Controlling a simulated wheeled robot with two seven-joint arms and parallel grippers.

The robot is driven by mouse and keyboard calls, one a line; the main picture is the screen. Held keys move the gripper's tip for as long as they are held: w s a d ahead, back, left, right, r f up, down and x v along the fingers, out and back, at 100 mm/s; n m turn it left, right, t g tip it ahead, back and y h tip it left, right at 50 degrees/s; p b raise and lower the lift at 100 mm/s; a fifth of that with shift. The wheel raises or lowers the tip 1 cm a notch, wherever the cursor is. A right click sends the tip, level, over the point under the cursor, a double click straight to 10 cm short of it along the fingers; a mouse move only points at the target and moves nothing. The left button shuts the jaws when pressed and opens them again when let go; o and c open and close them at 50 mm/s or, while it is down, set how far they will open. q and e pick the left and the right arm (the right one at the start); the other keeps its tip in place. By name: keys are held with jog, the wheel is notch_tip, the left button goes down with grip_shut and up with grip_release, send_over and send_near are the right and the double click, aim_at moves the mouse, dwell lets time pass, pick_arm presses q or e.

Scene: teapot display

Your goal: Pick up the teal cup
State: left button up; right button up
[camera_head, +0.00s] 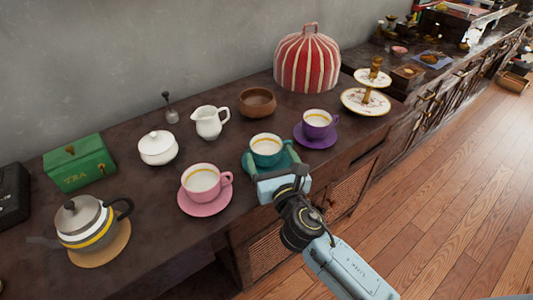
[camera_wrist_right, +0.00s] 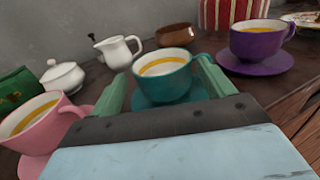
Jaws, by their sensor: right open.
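The teal cup (camera_head: 266,147), filled with a pale drink, stands upright on its teal saucer (camera_wrist_right: 142,103) near the table's front edge. It shows close up in the wrist view (camera_wrist_right: 162,82). My right gripper (camera_head: 268,163) is open at the near side of the cup. Its two green fingers (camera_wrist_right: 163,80) point at the cup, one on each side of it. The right finger is very close to the cup's right side; I cannot tell whether it touches. The fingers and palm hide part of the saucer. My left gripper is not in view.
A pink cup (camera_head: 200,181) stands left of the teal cup, and a purple cup (camera_head: 317,121) stands to its right. A white creamer (camera_head: 209,122) and a brown bowl (camera_head: 257,103) stand behind. A teapot (camera_head: 88,224) and green tea box (camera_head: 80,163) are farther left.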

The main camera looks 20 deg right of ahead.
aim_at(262, 135)
jog(key=w+b, duration=0.1)
jog(key=w, duration=0.4)
jog(key=shift+d, duration=0.1)
jog(key=c, duration=0.6)
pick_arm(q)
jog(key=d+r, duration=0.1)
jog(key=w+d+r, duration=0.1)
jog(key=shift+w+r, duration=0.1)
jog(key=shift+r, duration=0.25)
pick_arm(e)
jog(key=shift+r, duration=0.1)
jog(key=shift+c, duration=0.2)
